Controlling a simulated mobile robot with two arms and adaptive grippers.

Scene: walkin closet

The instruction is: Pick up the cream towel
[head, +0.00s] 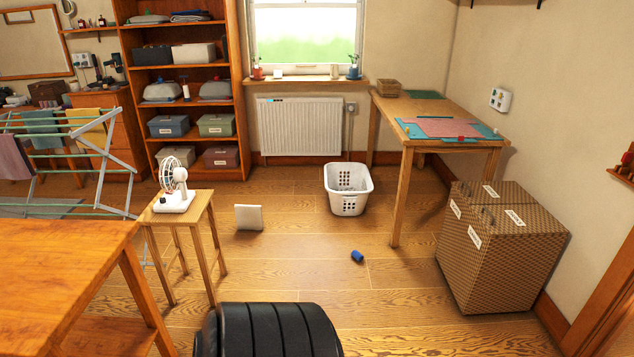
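No cloth is plainly cream. A yellowish towel (87,127) hangs over the drying rack (100,165) at the left. A green towel (42,130) and a mauve towel (14,160) hang beside it on the same rack. A flat off-white square thing (248,217) is on the floor in the middle; I cannot tell whether it is a folded towel. Neither of my grippers is in view.
A wooden table (50,270) fills the lower left. A stool (181,213) with a white fan (174,190) stands beside it. A white basket (348,188), a blue cylinder (357,256) and a wicker hamper (500,255) are on the floor. Floor between them is clear.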

